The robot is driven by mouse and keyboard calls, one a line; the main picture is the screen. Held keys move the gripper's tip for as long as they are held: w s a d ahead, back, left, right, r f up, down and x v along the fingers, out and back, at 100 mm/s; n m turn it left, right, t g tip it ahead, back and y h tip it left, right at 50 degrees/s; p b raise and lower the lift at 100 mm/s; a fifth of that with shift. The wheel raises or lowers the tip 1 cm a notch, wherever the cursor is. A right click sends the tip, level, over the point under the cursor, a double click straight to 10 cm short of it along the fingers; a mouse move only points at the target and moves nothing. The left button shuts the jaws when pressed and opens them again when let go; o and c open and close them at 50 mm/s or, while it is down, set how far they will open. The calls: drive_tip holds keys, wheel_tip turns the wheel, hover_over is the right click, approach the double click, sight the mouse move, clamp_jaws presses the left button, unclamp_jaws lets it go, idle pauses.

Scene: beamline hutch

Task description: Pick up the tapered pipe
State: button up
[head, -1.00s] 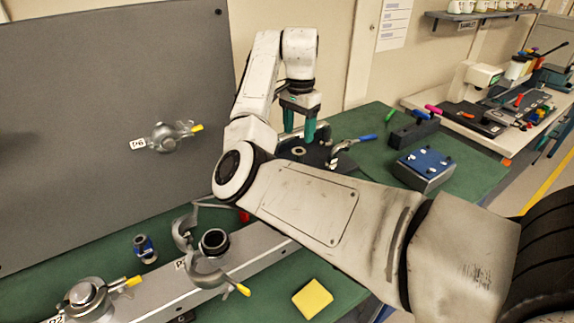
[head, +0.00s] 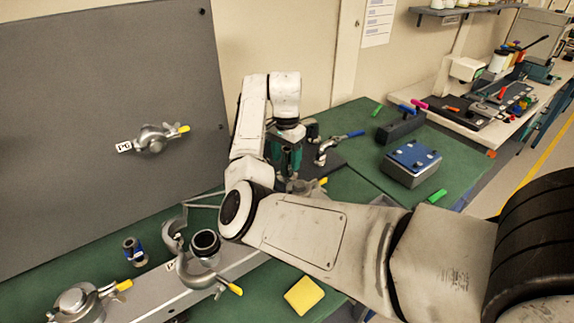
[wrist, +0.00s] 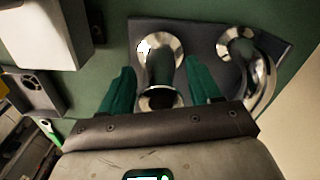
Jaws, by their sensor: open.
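In the wrist view, a shiny metal flanged pipe (wrist: 160,75), which looks like the tapered pipe, lies between my gripper's two green fingers on a dark mat (wrist: 204,40). One wide flange faces the top and another ring shows near the palm. My gripper (wrist: 160,72) is open, with a finger on each side and visible gaps to the pipe. In the head view my gripper (head: 284,170) is low over the bench, and its fingers and my arm hide most of the pipe.
A curved metal elbow pipe (wrist: 262,65) lies right of the fingers in the wrist view. In the head view, a blue-topped box (head: 412,160) and a green block (head: 438,196) stand to the right. Clamps (head: 188,255) and a yellow pad (head: 304,295) lie nearer. A grey panel (head: 90,90) rises left.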

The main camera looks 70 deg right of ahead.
drive_tip(key=c, duration=1.1)
drive_tip(key=shift+r, duration=0.15)
clamp_jaws()
drive_tip(key=shift+r+b, duration=0.35)
drive_tip(key=shift+r, duration=0.3)
drive_tip(key=s+a+r+p, duration=0.1)
drive_tip(key=s+a+r, duration=0.4)
drive_tip(key=s+r, duration=0.6)
drive_tip(key=shift+s+r, duration=0.2)
drive_tip(key=shift+s, duration=0.85)
